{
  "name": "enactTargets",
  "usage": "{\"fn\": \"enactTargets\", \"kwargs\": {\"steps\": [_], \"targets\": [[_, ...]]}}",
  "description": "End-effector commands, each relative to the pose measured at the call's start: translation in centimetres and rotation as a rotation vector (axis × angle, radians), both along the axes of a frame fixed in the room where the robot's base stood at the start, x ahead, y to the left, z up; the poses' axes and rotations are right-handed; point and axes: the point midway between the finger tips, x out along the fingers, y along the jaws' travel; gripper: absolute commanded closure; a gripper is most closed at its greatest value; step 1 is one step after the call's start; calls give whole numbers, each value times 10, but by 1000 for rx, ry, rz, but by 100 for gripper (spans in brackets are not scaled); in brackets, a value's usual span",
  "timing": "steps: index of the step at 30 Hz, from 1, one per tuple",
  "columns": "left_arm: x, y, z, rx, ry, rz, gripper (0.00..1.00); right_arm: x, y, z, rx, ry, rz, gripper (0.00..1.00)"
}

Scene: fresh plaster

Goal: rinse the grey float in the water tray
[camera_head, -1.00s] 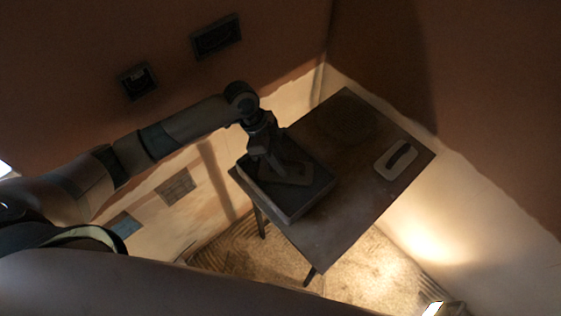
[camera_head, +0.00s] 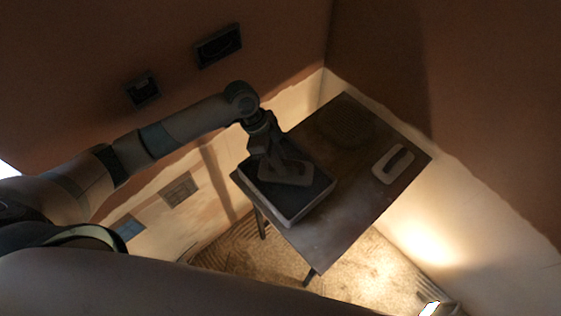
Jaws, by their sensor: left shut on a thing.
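The water tray (camera_head: 312,204) is a dark, shallow rectangular tray with a paler rim on the left part of the table. My left gripper (camera_head: 277,168) points down over the tray and is shut on the grey float (camera_head: 297,179). The float is a flat plate lying level within the tray's outline. I cannot tell whether it touches the water or the tray's bottom. The gripper hides the float's handle. My right gripper is not in view.
The dark table (camera_head: 335,235) stands in the room's corner. A pale float with a dark handle (camera_head: 393,165) lies at its right end. A round dark patch (camera_head: 349,123) is near the back corner. A lit work lamp (camera_head: 430,308) is on the floor, lower right.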

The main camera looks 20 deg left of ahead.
Motion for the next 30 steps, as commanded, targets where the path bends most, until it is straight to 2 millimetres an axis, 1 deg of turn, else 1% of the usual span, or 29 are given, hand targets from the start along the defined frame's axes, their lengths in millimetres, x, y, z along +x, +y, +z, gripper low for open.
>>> {"fn": "enactTargets", "kwargs": {"steps": [1,15,20,30], "targets": [[0,0,8,-1,-1,1,100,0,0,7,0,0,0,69],[1,0,38,-1,-1,1,100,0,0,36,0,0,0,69],[0,0,42,-1,-1,1,100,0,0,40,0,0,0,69],[1,0,41,-1,-1,0,100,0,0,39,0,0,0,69]]}}
